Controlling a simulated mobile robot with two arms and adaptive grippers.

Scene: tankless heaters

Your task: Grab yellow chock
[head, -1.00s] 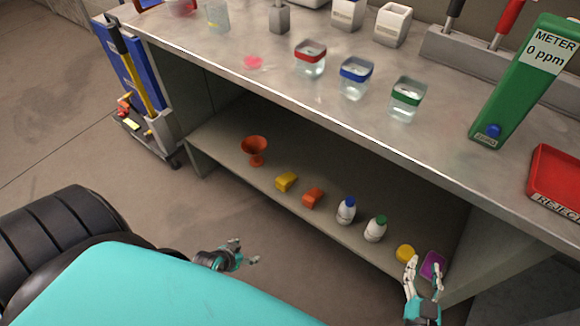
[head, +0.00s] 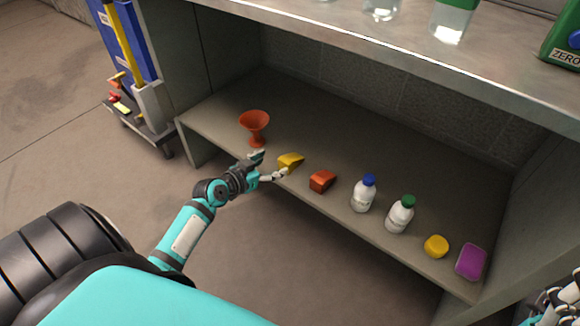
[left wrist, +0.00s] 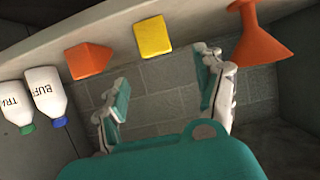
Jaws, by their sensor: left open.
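The yellow chock (head: 290,162) is a small wedge on the lower shelf, between the orange funnel and the orange chock. In the left wrist view the yellow chock (left wrist: 153,37) lies ahead of the open fingers, toward the top centre. My left gripper (head: 270,165) is open and empty at the shelf's front edge, just left of the yellow chock; in the left wrist view its fingers (left wrist: 165,95) are spread apart. My right gripper (head: 556,308) shows only in part at the bottom right corner, and its fingers are too cut off to judge.
An orange funnel (head: 254,127) stands left of the yellow chock. To its right are an orange chock (head: 322,181), a blue-capped bottle (head: 363,194), a green-capped bottle (head: 400,215), a yellow round item (head: 436,246) and a purple block (head: 471,262). The worktop (head: 300,30) overhangs the shelf (head: 215,115).

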